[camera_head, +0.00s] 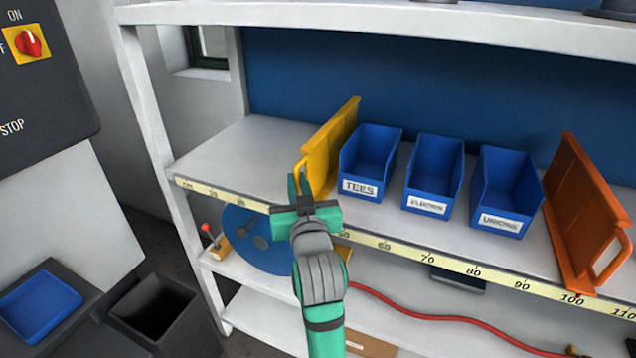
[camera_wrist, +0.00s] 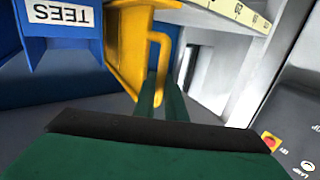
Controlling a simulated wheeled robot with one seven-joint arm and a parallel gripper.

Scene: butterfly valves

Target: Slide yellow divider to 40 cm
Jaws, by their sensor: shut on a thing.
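The yellow divider (camera_head: 330,146) stands upright on the middle shelf, left of the blue TEES bin (camera_head: 368,163). Its front end is near the shelf's front edge, between the 30 mark and the 50 mark of the scale strip (camera_head: 407,251); my gripper hides the strip there. My gripper (camera_head: 300,186) is at the divider's front handle, with its fingers shut on it. In the wrist view, the yellow divider (camera_wrist: 121,45) shows its loop handle, with the green fingers (camera_wrist: 165,85) at the handle's lower part. The TEES bin (camera_wrist: 62,40) is close beside the divider there.
Two more blue bins, a middle one (camera_head: 433,172) and UNIONS (camera_head: 505,190), stand to the right, then an orange divider (camera_head: 583,215) near the 100 mark. The shelf (camera_head: 225,160) left of the yellow divider is clear. A shelf post (camera_head: 150,110) stands at the left.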

